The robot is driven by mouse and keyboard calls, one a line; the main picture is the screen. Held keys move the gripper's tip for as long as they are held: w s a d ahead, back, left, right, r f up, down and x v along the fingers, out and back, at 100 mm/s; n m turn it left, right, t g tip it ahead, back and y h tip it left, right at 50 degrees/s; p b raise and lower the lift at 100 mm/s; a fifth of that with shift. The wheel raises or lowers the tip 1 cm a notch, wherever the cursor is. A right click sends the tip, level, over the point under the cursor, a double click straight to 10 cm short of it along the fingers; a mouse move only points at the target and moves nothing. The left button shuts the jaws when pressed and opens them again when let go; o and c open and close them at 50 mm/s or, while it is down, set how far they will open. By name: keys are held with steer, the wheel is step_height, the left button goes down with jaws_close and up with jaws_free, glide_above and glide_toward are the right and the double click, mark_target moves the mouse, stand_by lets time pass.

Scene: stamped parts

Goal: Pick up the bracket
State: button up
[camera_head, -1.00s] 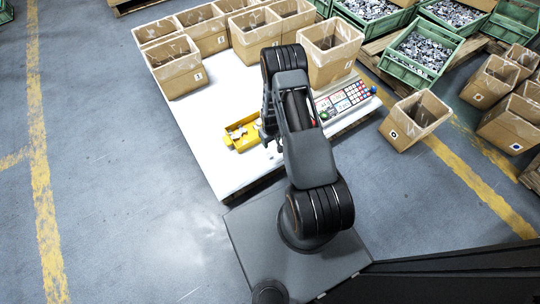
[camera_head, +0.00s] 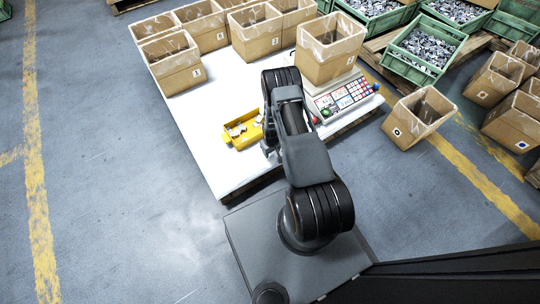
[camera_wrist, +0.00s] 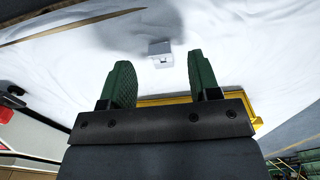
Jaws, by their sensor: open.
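A small pale grey bracket (camera_wrist: 160,54) with a dark opening in its face rests on the white tabletop in the wrist view. My gripper (camera_wrist: 160,65) has its two green fingers apart, with nothing held between them. The bracket shows beyond the fingertips, roughly in line with the gap, apart from both fingers. In the head view, my gripper (camera_head: 269,149) is low over the table beside the yellow tray, mostly hidden by my arm. I cannot make out the bracket on the table there.
The yellow tray (camera_head: 229,139) holds several small metal parts; its edge crosses behind my fingers in the wrist view (camera_wrist: 180,99). A scale with a keypad (camera_head: 347,97) stands right of my arm, bearing a cardboard box (camera_head: 325,65). Several boxes line the table's back. The table's left side (camera_head: 192,118) is clear.

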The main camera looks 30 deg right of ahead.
mark_target(272, 154)
step_height(272, 154, down, 3)
steer(key=shift+f+b, duration=0.1)
steer(key=shift+b, duration=0.4)
steer(key=c, duration=1)
steer(key=shift+r, duration=0.2)
